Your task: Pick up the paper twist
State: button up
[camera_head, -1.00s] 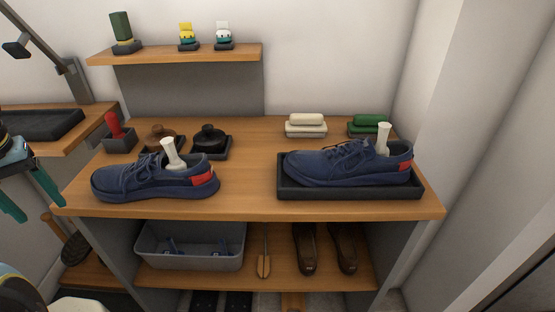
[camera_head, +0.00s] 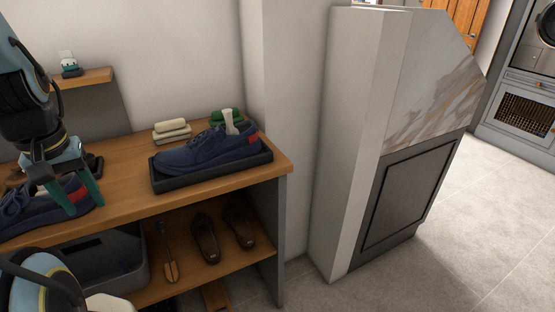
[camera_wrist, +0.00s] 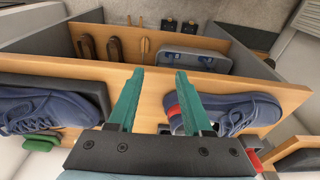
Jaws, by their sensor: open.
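A white paper twist (camera_head: 230,121) stands up out of the opening of the right navy shoe (camera_head: 205,148), which sits in a black tray (camera_head: 180,183). The left navy shoe (camera_head: 30,206) stands on the bench top, partly behind my gripper (camera_head: 86,208). No twist shows clearly in that shoe now. My gripper is open and empty, fingers pointing down at the left shoe's heel in the head view. In the wrist view my fingers (camera_wrist: 160,73) are apart over the bench top, with the left shoe (camera_wrist: 225,113) beside the right finger and the right shoe (camera_wrist: 40,110) at far left.
White (camera_head: 171,129) and green (camera_head: 225,115) blocks sit behind the tray. Brown shoes (camera_head: 206,238), a wooden-ended tool (camera_head: 170,270) and a grey bin (camera_head: 98,262) are on the lower shelf. A wall pillar (camera_head: 345,150) stands right of the bench. Floor at right is clear.

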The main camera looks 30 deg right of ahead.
aim_at(230, 130)
jog(key=z, duration=0.8)
jog(key=k+l, duration=0.1)
jog(key=l, duration=0.4)
jog(key=i+l+u, duration=0.1)
jog(key=l+u, duration=0.8)
jog(key=k+l+u, duration=0.1)
jog(key=l+u, duration=0.4)
jog(key=k+l+u, duration=0.15)
jog(key=l+u, duration=0.3)
jog(key=l, duration=0.15)
jog(key=k+l+u, duration=0.2)
jog(key=l+u, duration=0.25)
jog(key=k+l+u, duration=0.3)
jog(key=u, duration=0.15)
jog(key=k+l+u, duration=0.2)
jog(key=u, duration=0.25)
jog(key=k+l+u, duration=0.1)
jog(key=k+u, duration=0.35)
